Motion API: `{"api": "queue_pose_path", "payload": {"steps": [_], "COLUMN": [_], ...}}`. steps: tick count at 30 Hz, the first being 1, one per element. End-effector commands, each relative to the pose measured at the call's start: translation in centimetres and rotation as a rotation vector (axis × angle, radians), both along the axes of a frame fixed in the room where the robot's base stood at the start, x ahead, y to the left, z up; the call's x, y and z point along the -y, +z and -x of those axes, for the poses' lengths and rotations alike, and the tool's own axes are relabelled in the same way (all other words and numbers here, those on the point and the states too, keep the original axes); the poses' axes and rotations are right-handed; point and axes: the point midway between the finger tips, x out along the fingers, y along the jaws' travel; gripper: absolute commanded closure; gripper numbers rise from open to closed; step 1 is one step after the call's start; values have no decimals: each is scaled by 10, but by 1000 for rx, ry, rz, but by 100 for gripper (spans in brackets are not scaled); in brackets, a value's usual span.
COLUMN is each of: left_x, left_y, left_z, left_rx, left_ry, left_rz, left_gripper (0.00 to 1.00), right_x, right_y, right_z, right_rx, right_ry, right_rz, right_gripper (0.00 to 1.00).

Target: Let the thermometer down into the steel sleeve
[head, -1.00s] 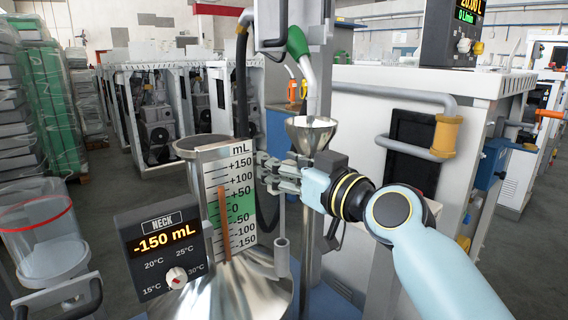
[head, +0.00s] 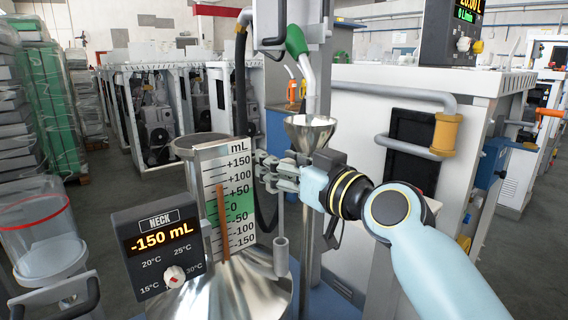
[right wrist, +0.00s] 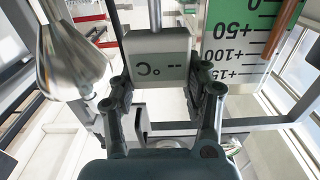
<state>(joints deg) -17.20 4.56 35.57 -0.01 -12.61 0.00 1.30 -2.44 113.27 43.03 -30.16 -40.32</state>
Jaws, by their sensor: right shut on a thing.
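My right gripper (head: 262,170) is shut on the thermometer, beside the white mL scale. In the right wrist view the thermometer (right wrist: 158,62) is a grey box with a display reading "-- °C", upside down there, between the two fingers (right wrist: 162,85). Its thin metal stem runs away from the box and out of the top of that view. In the head view the fingers largely hide the box. The sleeve (head: 281,257) is a short grey upright tube by the scale's lower right, below the gripper. I cannot tell whether the stem tip touches it. My left gripper is out of view.
The steel measuring can (head: 240,290) carries the mL scale (head: 238,175) on its neck. A readout box (head: 158,250) shows -150 mL. A steel funnel (head: 309,132) and a green-handled nozzle (head: 297,42) are behind the gripper. A clear red-banded vessel (head: 40,235) stands left.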

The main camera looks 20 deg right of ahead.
Motion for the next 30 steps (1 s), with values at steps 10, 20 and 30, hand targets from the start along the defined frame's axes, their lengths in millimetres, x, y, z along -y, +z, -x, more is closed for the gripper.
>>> {"api": "queue_pose_path", "payload": {"steps": [10,20,30], "left_x": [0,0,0], "left_y": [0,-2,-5], "left_z": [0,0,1], "left_rx": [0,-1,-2], "left_ry": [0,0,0], "left_rz": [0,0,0], "left_gripper": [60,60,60], "right_x": [-2,-4,-4], "right_y": [0,0,-4], "right_z": [0,1,1], "right_rx": [-4,-4,-5], "right_ry": [5,7,7], "right_rz": [-7,-9,-10], "right_gripper": [85,85,85]}}
